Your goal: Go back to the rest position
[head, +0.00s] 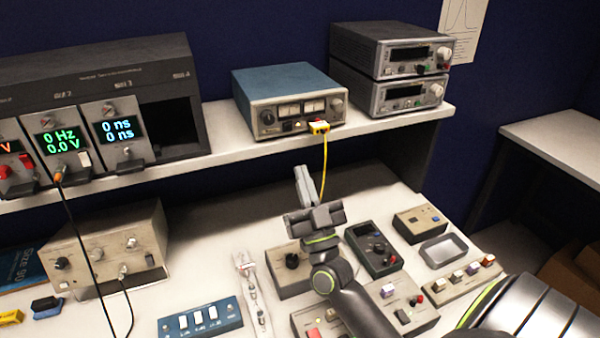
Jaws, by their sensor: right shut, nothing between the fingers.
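My right arm (335,280) comes in from the lower right and reaches over the bench (215,210). My right gripper (306,186) is shut and empty, pointing toward the shelf above the instrument boxes. It is below the blue instrument (287,97) and close to the yellow cable (325,165) in this view; I cannot tell whether they touch. The yellow plug (319,127) sits at the front of the blue instrument. My left gripper is not in view.
Below my right gripper stand a box with a black knob (290,262), a dark meter (373,249) and a blue switch panel (200,318). A grey tray (443,250) is at right. A black cable (90,255) hangs at left. The shelf edge (240,153) is behind.

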